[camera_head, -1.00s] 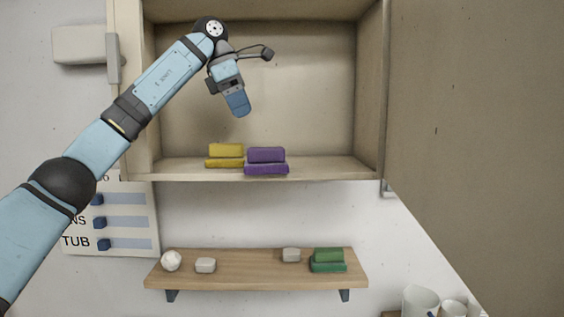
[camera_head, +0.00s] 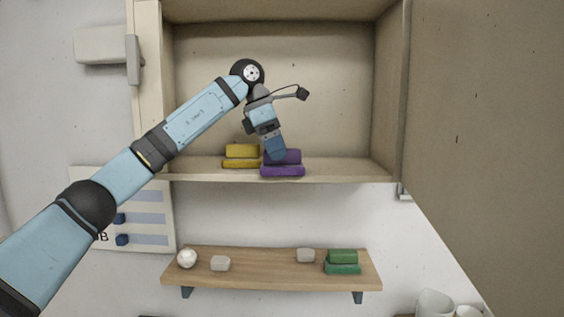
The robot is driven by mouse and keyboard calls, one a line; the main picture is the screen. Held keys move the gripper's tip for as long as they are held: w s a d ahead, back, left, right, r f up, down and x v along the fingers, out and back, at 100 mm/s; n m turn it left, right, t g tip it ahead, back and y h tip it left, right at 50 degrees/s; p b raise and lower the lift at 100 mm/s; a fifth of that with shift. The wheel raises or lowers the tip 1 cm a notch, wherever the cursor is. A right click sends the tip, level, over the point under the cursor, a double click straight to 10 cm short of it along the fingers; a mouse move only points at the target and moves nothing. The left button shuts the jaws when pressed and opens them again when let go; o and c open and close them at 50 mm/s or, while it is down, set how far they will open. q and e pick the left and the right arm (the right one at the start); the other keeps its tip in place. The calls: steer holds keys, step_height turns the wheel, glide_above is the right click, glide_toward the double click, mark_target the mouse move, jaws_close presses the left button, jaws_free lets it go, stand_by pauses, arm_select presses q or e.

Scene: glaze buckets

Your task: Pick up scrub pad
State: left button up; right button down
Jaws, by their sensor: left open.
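Several two-layer pads are in view, and which one is the scrub pad I cannot tell. A purple pad (camera_head: 284,171) and a yellow pad (camera_head: 241,163) sit side by side on the floor of the open cabinet. A green pad (camera_head: 342,268) sits at the right end of the lower shelf. My left gripper (camera_head: 276,156) points down at the purple pad and overlaps its upper left part in the picture. It is open; whether it touches the pad I cannot tell. My right gripper is out of view.
The cabinet (camera_head: 280,70) has side walls and a front lip, and its door (camera_head: 490,130) stands open at the right. The lower shelf (camera_head: 270,276) also holds a white ball (camera_head: 187,259) and two pale blocks. Pale cups (camera_head: 434,303) stand at bottom right.

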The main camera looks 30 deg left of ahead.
mark_target(282, 161)
arm_select(q)
steer(key=x, duration=0.3)
steer(key=shift+w+f, duration=0.15)
steer(key=shift+f, duration=0.05)
steer(key=c, duration=1)
steer(key=shift+c, duration=0.2)
